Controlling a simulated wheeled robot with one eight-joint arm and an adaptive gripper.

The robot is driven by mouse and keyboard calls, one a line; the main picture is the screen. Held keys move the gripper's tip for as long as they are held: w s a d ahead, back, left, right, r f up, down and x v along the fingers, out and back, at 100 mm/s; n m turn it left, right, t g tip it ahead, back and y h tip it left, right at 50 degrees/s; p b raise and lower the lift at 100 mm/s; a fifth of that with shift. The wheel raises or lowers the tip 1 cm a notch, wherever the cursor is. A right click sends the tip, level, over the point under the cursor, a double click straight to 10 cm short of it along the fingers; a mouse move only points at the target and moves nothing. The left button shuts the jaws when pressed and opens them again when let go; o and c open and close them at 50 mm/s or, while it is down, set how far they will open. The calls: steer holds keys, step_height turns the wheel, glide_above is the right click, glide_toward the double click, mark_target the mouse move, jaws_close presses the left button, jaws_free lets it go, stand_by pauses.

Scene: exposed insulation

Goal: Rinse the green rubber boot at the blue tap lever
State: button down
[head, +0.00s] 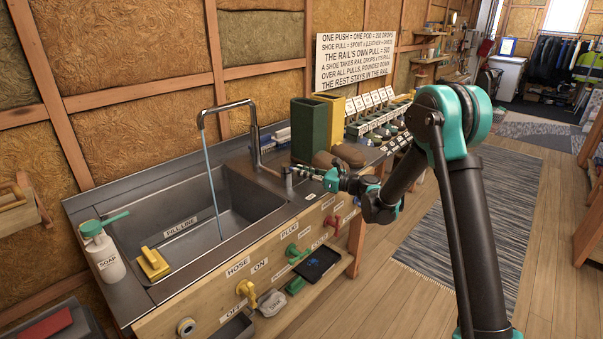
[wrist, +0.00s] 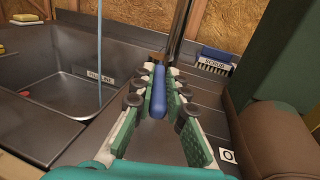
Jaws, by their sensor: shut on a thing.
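The blue tap lever (wrist: 158,98) stands between my gripper's green-padded fingers (wrist: 159,90) in the wrist view, and the gripper is shut on it. In the head view my gripper (head: 302,173) is at the counter beside the tap base. The grey tap (head: 254,138) arches over the sink, and a pale blue water stream (head: 211,175) falls from its spout into the basin. The green boot (head: 309,128) stands upright on the counter behind my gripper, with a brown foot (wrist: 275,140) close to the right of my fingers in the wrist view.
A yellow boot-like shape (head: 331,104) stands behind the green one. The steel sink (head: 240,200) has a fill line label. Coloured knobs line the counter front. A blue scrub brush (wrist: 217,56) lies behind the tap.

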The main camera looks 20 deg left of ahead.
steer(key=c, duration=1.5)
jaws_free()
steer(key=shift+c, duration=0.2)
steer(key=s+d, duration=0.2)
steer(key=d, duration=1)
